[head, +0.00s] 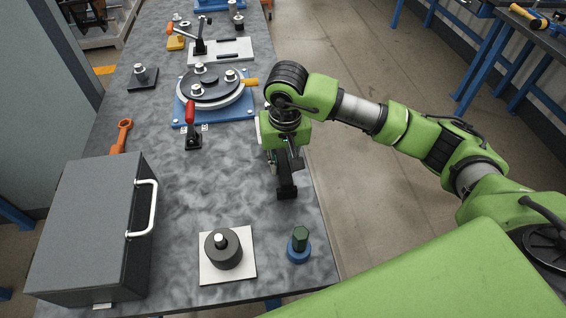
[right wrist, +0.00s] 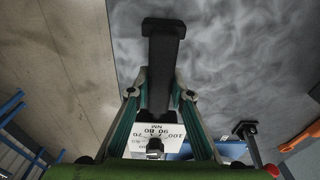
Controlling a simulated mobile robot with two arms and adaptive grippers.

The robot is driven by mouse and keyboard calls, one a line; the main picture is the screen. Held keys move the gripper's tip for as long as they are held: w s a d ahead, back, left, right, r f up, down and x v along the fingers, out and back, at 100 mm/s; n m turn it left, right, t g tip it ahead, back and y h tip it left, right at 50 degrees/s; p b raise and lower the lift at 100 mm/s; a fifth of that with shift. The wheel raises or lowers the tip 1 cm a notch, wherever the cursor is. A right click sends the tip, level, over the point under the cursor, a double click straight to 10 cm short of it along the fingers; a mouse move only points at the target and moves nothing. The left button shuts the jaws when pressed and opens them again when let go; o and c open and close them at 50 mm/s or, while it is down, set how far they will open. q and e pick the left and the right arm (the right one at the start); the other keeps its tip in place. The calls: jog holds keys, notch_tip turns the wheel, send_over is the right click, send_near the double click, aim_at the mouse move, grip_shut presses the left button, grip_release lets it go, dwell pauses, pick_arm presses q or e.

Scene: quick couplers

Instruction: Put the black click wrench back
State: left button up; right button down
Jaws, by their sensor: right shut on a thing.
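The black click wrench (head: 287,190) is in my right gripper (head: 283,155), over the right edge strip of the bench. In the right wrist view, the black wrench (right wrist: 162,45) runs out between the two fingers of my right gripper (right wrist: 162,92) and ends in a wider block. The gripper is shut on it. A white plate with printed numbers and NM (right wrist: 157,138) shows between the fingers; I cannot tell what it belongs to. Whether the wrench touches the bench is unclear. My left gripper is not in view.
A grey case (head: 90,225) stands at the left. A white plate (head: 210,275) with a dark cylinder and a blue-based green hex piece (head: 299,245) are at the front. A blue-based round fixture (head: 185,120) and a red-handled clamp (head: 191,125) stand farther back.

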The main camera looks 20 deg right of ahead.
jog(key=shift+w+f, duration=0.1)
dwell(0.5)
jog(key=c, duration=1.7)
grip_release()
jog(key=shift+f, duration=0.1)
jog(key=r, duration=0.4)
jog(key=s+r, duration=0.1)
jog(key=r, duration=0.7)
jog(key=shift+s+a+r, duration=0.1)
jog(key=shift+s, duration=0.1)
